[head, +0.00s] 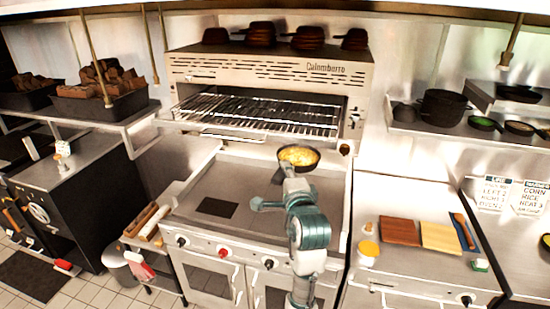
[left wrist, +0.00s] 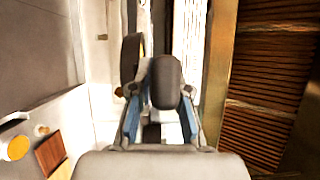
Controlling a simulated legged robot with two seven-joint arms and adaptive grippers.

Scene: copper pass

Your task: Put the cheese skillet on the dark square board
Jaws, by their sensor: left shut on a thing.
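The cheese skillet (head: 311,166), a small dark round pan filled with yellow cheese (head: 298,155), is in the middle of the head view, over the back of the steel range top and below the broiler. My left gripper (head: 284,176) is shut on its handle at the near side. In the left wrist view the gripper (left wrist: 160,120) is closed around the dark handle (left wrist: 166,82), and the pan shows edge-on. The dark square board (head: 217,207) lies flat and bare on the range top, left of and nearer than the skillet. My right gripper is not in view.
The broiler (head: 270,66) with its wire rack (head: 262,112) stands behind the skillet. The range top (head: 255,232) around the board is clear. At right are a brown board (head: 400,231), a light board (head: 440,238) and a yellow-lidded tub (head: 368,250).

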